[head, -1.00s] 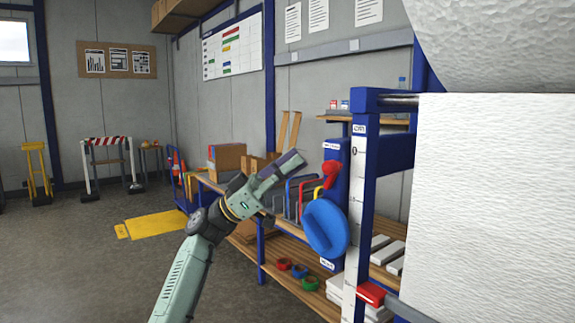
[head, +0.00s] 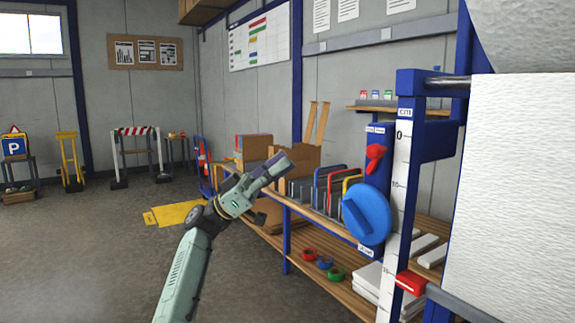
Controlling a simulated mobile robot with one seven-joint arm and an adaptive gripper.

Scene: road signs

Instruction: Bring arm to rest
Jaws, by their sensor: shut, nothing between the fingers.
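My gripper (head: 284,166) is at the end of my pale green arm (head: 190,262), which rises from the bottom of the head view. The gripper points up and to the right. Its fingers are together with nothing between them. In the picture it overlaps the cardboard boxes on the workbench behind it; I cannot tell how far apart they are.
A wooden workbench (head: 330,228) with coloured-handled items (head: 328,185) stands to the right. A blue disc (head: 367,213) and a large white roll (head: 512,190) are nearer. A yellow floor plate (head: 178,214) lies behind. A blue parking sign (head: 15,147) stands far left. The left floor is clear.

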